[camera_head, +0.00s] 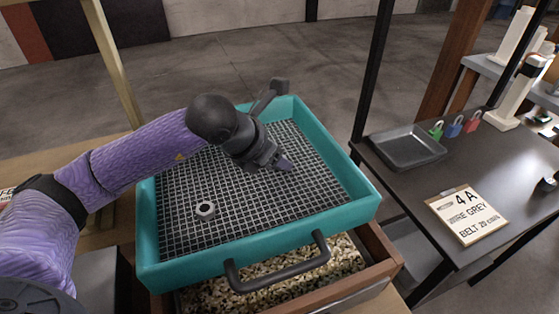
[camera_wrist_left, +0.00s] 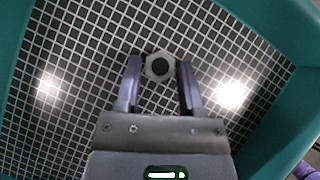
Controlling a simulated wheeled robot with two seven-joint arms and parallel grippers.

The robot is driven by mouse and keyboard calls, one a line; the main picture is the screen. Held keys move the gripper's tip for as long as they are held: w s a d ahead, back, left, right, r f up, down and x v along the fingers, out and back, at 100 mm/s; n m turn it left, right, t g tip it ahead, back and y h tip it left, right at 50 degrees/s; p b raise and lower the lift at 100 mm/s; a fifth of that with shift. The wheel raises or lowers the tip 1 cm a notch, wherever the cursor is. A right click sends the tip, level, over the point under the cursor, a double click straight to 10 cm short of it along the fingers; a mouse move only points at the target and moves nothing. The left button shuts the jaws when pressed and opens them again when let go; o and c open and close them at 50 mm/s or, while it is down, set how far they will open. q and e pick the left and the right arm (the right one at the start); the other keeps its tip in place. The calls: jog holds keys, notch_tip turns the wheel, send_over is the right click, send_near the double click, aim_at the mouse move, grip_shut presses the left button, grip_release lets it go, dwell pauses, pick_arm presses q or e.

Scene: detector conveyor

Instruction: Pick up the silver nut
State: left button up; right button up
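My left gripper is over the mesh, right of the tray's middle. In the left wrist view its two purple fingers (camera_wrist_left: 158,84) are apart with nothing held. A hex nut (camera_wrist_left: 158,67) appears between and just past the fingertips, apart from both. I cannot tell whether it is the same nut. My right gripper is not in view.
The tray's dark handle (camera_head: 280,268) is at its near side, above a wooden box of pale granular material (camera_head: 262,270). On the right, a dark table holds a black tray (camera_head: 408,148), several padlocks (camera_head: 454,127) and a clipboard (camera_head: 467,214).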

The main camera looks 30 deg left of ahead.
pick_arm(q)
grip_shut()
